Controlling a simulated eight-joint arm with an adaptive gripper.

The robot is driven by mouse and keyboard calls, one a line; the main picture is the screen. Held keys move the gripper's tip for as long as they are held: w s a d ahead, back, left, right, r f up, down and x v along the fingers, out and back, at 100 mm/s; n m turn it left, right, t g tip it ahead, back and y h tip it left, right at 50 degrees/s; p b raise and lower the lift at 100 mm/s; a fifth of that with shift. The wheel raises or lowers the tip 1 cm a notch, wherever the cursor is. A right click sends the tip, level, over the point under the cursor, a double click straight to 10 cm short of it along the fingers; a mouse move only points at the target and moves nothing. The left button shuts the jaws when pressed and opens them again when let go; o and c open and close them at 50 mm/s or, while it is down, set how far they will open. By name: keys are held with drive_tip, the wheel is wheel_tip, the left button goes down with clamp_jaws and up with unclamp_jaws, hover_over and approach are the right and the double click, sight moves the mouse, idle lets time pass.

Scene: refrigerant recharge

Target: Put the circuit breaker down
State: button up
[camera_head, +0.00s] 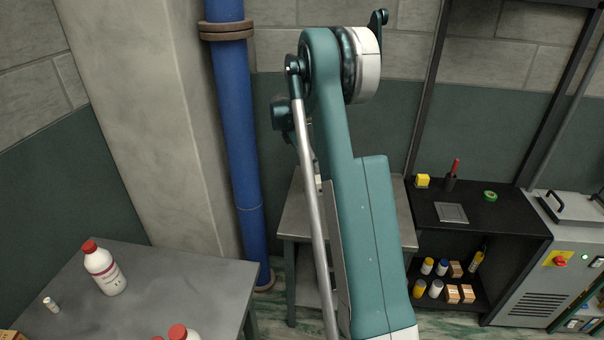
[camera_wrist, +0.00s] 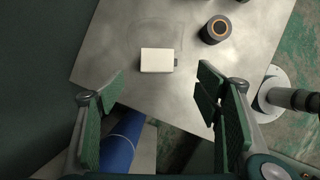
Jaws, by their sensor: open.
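A small white block (camera_wrist: 157,60) with a dark tab on its right side lies on a grey metal table (camera_wrist: 115,45) in the wrist view. It looks like the circuit breaker. My gripper (camera_wrist: 160,88) is open, its green-padded fingers wide apart. Nothing is between the fingers, and the block lies beyond the fingertips, apart from them. In the head view my arm covers much of the grey table (camera_head: 300,213); neither the block nor the gripper can be made out there.
A dark cylinder with an orange ring (camera_wrist: 216,29) stands right of the block. A blue pipe (camera_head: 236,130) rises left of my arm. A side table (camera_head: 205,275) holds red-capped bottles (camera_head: 105,268). A black shelf unit (camera_head: 505,222) with small goods stands at right.

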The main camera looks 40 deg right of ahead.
drive_tip(key=s+a+r+m+t, duration=0.2)
drive_tip(key=s+a+r, duration=0.3)
drive_tip(key=a+r, duration=0.3)
drive_tip(key=s+a+r+m+t+y, duration=0.15)
drive_tip(key=s+a+r, duration=0.35)
drive_tip(key=a, duration=0.6)
drive_tip(key=s+a+r+m+t+h, duration=0.1)
drive_tip(key=s+a+r+m, duration=0.2)
drive_tip(key=s+a+r, duration=0.35)
drive_tip(key=s+a+f+m+t+y, duration=0.1)
drive_tip(key=s+a+f+m+t, duration=0.1)
drive_tip(key=s+a, duration=0.9)
drive_tip(key=s+a+f+m+t+y, duration=0.2)
drive_tip(key=s+a+m, duration=0.3)
drive_tip(key=s+a, duration=0.7)
drive_tip(key=shift+s, duration=1.05)
